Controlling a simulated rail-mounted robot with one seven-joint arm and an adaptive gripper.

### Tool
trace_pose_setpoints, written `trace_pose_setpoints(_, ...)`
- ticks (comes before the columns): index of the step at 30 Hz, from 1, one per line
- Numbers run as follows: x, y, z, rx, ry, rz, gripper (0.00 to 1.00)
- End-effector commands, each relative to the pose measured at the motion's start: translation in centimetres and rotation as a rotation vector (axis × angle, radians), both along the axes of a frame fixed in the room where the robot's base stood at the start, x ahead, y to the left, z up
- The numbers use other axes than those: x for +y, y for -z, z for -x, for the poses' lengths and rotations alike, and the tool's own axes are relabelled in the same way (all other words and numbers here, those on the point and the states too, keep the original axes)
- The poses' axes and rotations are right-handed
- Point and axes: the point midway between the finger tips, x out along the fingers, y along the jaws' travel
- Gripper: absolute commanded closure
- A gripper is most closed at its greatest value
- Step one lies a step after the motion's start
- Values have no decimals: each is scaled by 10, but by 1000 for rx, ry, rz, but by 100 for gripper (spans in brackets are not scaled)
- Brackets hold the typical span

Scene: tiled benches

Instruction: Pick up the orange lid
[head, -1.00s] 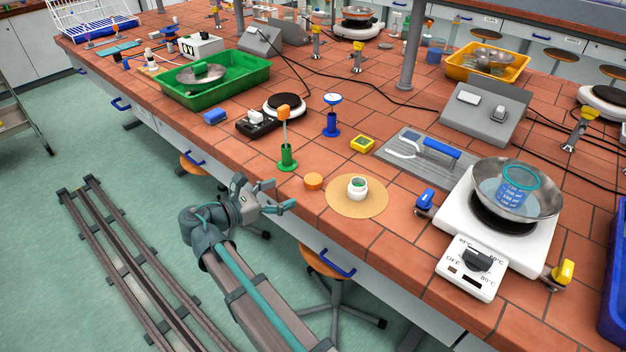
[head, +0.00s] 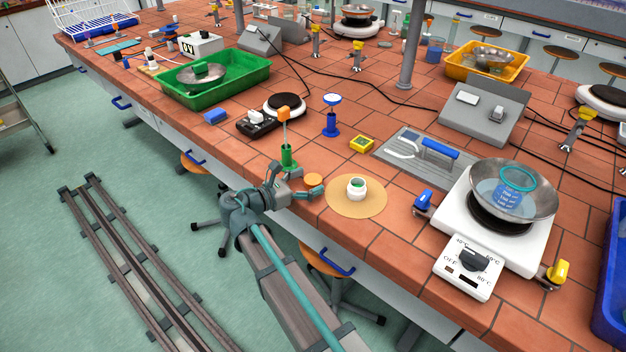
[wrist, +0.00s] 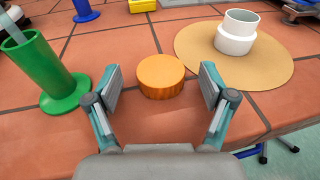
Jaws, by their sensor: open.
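The orange lid (head: 314,180) is a small round disc lying flat on the tiled bench near its front edge. In the wrist view the lid (wrist: 160,76) sits centrally, ahead of and between the two fingers. My gripper (head: 296,184) is open at the bench edge, just beside the lid; in the wrist view the gripper (wrist: 158,88) has one finger on each side, with gaps to the lid. No contact shows.
A green stand (wrist: 46,72) is close on the left. A white jar (wrist: 236,34) stands on a round tan mat (wrist: 272,72) to the right. A yellow timer (head: 361,144) and a blue stand (head: 331,122) lie farther back. Bare tile surrounds the lid.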

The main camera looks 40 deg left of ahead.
Motion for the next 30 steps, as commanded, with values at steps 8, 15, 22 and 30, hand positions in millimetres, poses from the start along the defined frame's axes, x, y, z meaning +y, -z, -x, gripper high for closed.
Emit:
trace_pose_setpoints(8, 0, 0, 0, 0, 0, 0, 51)
trace_pose_setpoints(15, 0, 0, 0, 0, 0, 0, 58)
trace_pose_setpoints(22, 0, -1, 0, 0, 0, -1, 59)
trace_pose_setpoints(30, 0, -17, 0, -1, 0, -2, 59)
